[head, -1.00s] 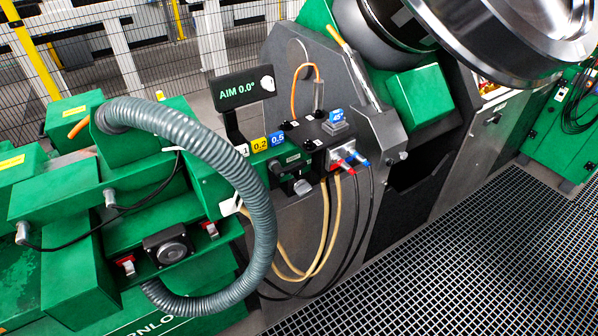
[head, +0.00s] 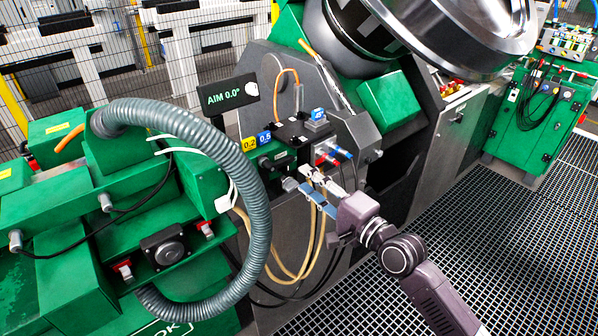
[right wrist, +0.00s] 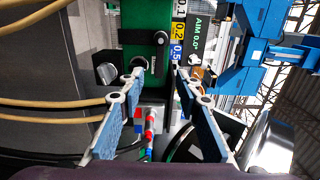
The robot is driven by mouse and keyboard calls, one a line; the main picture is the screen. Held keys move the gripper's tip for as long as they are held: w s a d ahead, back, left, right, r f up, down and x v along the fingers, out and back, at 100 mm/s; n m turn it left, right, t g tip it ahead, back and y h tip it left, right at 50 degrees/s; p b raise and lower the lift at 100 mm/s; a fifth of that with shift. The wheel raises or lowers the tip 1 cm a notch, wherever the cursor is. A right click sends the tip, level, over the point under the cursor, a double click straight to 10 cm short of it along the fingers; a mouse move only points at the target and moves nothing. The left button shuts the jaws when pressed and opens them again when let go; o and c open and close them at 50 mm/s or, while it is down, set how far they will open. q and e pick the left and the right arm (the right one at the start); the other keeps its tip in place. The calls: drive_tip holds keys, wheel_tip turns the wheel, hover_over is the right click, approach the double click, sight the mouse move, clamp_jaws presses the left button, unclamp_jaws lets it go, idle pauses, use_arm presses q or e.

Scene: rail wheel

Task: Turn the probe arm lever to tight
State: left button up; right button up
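A green box (head: 272,152) with yellow 0.2 and blue 0.5 tags stands mid-picture in the head view. In the right wrist view, a small black lever (right wrist: 139,63) shows on the green box (right wrist: 140,20), with a grey knob (right wrist: 106,70) beside it. I cannot read any tight marking. My right gripper (head: 312,183) is in front of the box, close to the grey knob (head: 290,184). In the right wrist view the gripper (right wrist: 159,82) is open, its blue-padded fingers apart, with nothing visibly held. The lever lies ahead of the left finger. My left gripper is out of view.
A display reading AIM 0.0° (head: 230,96) stands behind the box. A thick grey hose (head: 262,215) arches at left. Yellow cables (head: 292,268) hang below the gripper. Red and blue connectors (head: 330,154) sit close above it. Open grating floor (head: 500,240) lies at right.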

sight(286, 164)
drive_tip(key=shift+p+x, duration=0.45)
drive_tip(key=shift+x, duration=3.45)
drive_tip(key=shift+d, duration=0.1)
drive_tip(key=shift+c, duration=0.4)
clamp_jaws()
